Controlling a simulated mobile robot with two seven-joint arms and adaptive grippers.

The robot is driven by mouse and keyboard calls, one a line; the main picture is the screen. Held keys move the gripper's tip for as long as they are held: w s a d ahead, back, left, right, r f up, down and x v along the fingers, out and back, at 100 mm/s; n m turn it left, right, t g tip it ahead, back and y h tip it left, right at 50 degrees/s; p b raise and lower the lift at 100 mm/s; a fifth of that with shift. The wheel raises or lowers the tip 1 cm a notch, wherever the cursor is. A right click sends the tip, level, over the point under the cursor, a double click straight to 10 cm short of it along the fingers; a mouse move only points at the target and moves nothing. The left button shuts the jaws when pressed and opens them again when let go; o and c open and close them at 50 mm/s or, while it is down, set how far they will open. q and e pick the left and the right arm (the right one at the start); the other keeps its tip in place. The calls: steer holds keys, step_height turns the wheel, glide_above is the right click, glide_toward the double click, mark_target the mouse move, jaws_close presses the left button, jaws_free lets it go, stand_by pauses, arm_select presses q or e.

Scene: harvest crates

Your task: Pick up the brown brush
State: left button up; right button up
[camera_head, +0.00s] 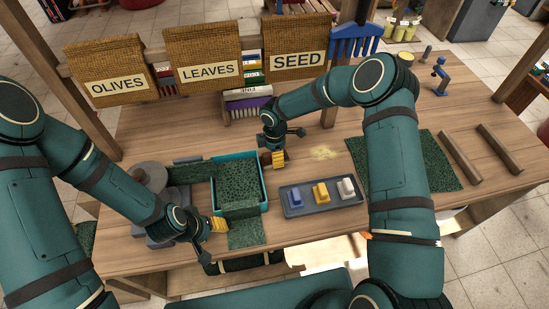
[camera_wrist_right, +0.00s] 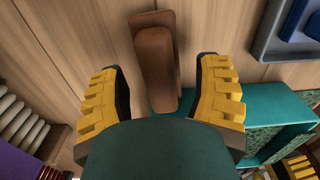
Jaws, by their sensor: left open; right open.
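The brown brush (camera_wrist_right: 155,55) lies on the wooden table in the right wrist view, its length running away from me. In the head view only a small brown part of it (camera_head: 265,160) shows beside my right gripper (camera_head: 279,157). My right gripper is open, with its yellow fingertips spread to the left and right of the brush in the wrist view; it is not closed on it. My left gripper (camera_head: 219,224) is open and empty near the front left of the table.
A teal crate (camera_head: 266,203) with green lining stands left of the right gripper. A grey tray (camera_head: 345,203) holds blue, yellow and white pieces. Labelled baskets (camera_head: 200,67) hang at the back. A green mat (camera_head: 440,165) and wooden bars (camera_head: 460,157) lie right.

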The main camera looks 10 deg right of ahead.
jaws_close()
stand_by(0.3)
step_height(320, 180, up, 10)
stand_by(0.6)
steer(key=c, duration=0.9)
jaws_free()
jaws_close()
